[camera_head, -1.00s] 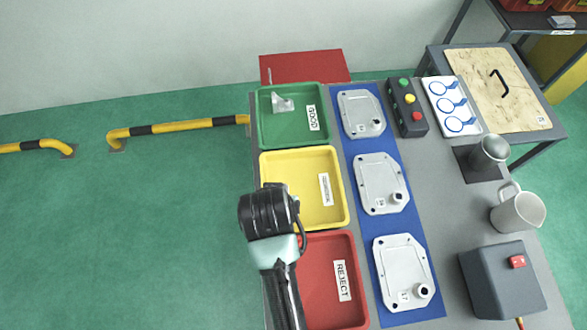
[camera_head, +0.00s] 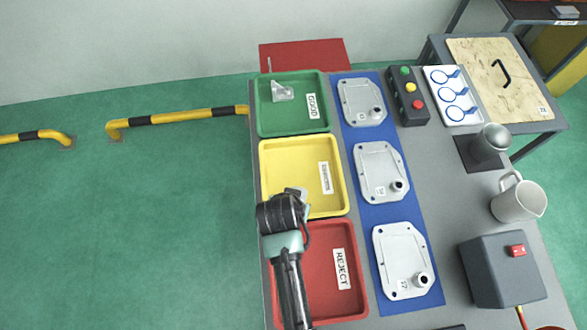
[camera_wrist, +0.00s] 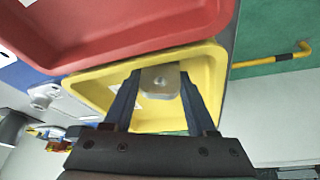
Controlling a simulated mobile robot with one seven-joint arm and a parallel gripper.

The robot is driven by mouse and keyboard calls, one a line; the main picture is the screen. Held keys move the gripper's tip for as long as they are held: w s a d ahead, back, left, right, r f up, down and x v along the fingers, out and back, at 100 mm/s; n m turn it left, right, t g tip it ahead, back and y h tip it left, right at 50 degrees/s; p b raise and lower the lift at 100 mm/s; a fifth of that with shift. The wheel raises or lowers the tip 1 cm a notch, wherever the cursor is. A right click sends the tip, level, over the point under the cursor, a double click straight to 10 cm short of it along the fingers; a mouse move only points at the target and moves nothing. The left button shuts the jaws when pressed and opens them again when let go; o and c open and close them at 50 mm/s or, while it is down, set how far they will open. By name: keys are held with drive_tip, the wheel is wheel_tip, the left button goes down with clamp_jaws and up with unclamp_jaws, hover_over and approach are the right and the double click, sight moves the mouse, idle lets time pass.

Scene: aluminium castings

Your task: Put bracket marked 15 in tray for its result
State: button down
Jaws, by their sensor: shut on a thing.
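My gripper (camera_wrist: 160,76) is shut on a small grey metal bracket (camera_wrist: 160,83), which sits between the two fingers in the wrist view. In the head view my gripper (camera_head: 294,197) hangs over the front part of the yellow tray (camera_head: 264,160), near the red tray; a bit of the bracket shows beside it. No number can be read on the bracket. The green tray (camera_head: 265,118) is labelled GOOD and holds another small metal bracket (camera_head: 282,92). The red tray (camera_head: 345,303) is labelled REJECT. The yellow tray's label is too small to read.
A blue mat (camera_head: 370,136) beside the trays bears three cast plates (camera_head: 400,262). Right of it stand a box with coloured buttons (camera_head: 408,98), a white board (camera_head: 452,95), a mug (camera_head: 517,198) and a dark grey box (camera_head: 502,270). A yellow-black rail (camera_head: 180,119) runs left.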

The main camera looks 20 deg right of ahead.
drive_tip(key=shift+c, duration=1)
unclamp_jaws()
drive_tip(key=shift+f, duration=0.1)
